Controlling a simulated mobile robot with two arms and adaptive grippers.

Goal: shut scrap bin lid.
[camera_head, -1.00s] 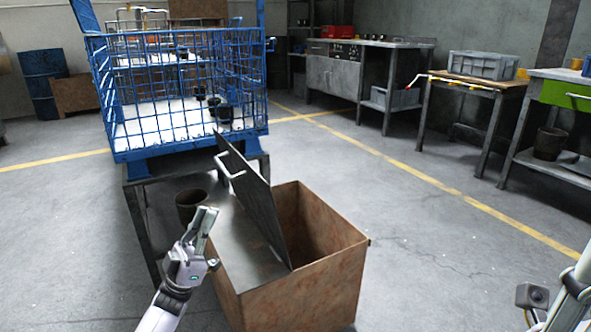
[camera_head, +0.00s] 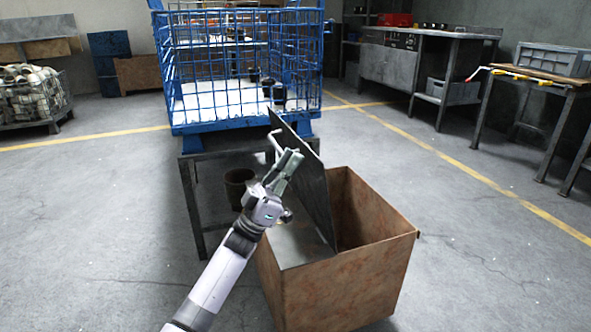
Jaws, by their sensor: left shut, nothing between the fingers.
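The scrap bin (camera_head: 345,282) is a rusty brown box in the middle front, open on its right side. Its dark metal lid (camera_head: 312,185) stands tilted up over the bin, leaning back to the left, with a light bar handle (camera_head: 276,140) on its left face. A flat grey plate (camera_head: 298,245) covers the left part of the bin's top. My left gripper (camera_head: 291,160) is shut and empty, at the left side of the lid just below the handle. I cannot tell whether it touches the lid. My right gripper is not in view.
A blue wire cage (camera_head: 235,75) on a dark stand is behind the bin. A small dark bucket (camera_head: 238,188) sits behind my left arm. A workbench (camera_head: 425,65) and a table with a grey crate (camera_head: 553,60) stand at right. The floor right of the bin is clear.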

